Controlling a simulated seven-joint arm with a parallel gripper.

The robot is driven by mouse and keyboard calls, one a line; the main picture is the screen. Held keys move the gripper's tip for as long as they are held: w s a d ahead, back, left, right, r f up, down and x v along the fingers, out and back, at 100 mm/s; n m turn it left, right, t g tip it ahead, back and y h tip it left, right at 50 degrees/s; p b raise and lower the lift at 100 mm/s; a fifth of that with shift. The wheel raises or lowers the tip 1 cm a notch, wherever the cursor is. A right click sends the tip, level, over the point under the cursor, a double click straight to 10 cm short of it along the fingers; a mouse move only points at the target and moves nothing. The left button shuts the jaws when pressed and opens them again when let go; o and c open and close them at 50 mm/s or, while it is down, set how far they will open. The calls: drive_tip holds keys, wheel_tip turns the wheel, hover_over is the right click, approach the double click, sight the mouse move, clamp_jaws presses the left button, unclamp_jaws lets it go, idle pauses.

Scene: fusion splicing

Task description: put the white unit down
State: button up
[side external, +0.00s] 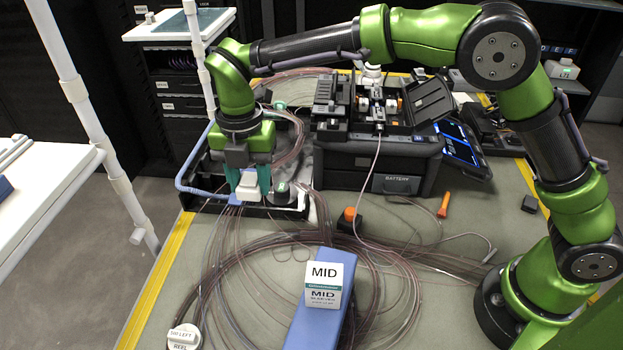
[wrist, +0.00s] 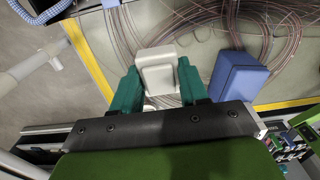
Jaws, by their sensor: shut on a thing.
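The white unit (side external: 247,185) is a small, pale block with rounded edges. My gripper (side external: 249,179) is shut on it, with a teal finger on each side, above the front part of the black tray at the left of the bench. In the wrist view the white unit (wrist: 158,72) sits between the teal fingertips of my gripper (wrist: 157,88). Whether its underside touches anything below cannot be told.
The black tray (side external: 190,200) holds a dark round-topped item (side external: 282,192) just right of the unit. The splicer (side external: 375,125) is behind right. A white reel (side external: 184,337) lies front left.

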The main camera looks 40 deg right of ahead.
sight(261, 243)
wheel_tip(261, 243, down, 14)
drive_tip(key=shift+f, duration=0.15)
idle(0.4)
drive_tip(key=shift+f, duration=0.2)
drive_tip(key=o, duration=1)
drive_tip(key=shift+o, duration=0.2)
